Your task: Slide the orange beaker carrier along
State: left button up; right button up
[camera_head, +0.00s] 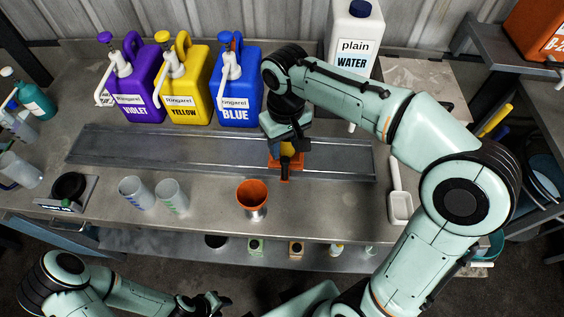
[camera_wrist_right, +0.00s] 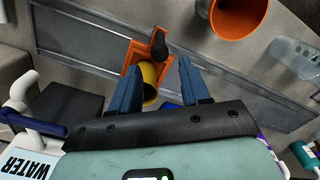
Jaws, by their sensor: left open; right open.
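The orange beaker carrier (camera_head: 285,174) sits on the metal rail (camera_head: 215,150) in front of the blue jug, partly hidden under my right gripper. In the right wrist view the carrier (camera_wrist_right: 136,56) shows an orange frame with a dark knob (camera_wrist_right: 159,44) and a yellow round part (camera_wrist_right: 149,76). My right gripper (camera_head: 287,147) is above the carrier, pointing down. Its two blue fingers (camera_wrist_right: 158,75) are apart, one on each side of the yellow part and near the knob; contact cannot be told. My left gripper (camera_head: 205,304) is low at the bottom edge, away from the bench, partly cut off.
Violet (camera_head: 131,90), yellow (camera_head: 187,92) and blue (camera_head: 236,92) jugs stand behind the rail, with a white water jug (camera_head: 355,42). In front stand an orange-topped cup (camera_head: 252,196) and two clear beakers (camera_head: 172,194). A white scoop (camera_head: 399,203) lies right. The rail left of the carrier is clear.

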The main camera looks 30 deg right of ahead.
aim_at(284, 168)
notch_tip(284, 168, down, 11)
jog(key=shift+w+r+b, duration=0.1)
jog(key=shift+b, duration=0.5)
pick_arm(q)
jog(key=shift+s+f, duration=0.6)
jog(key=shift+f, duration=0.3)
pick_arm(e)
grip_shut()
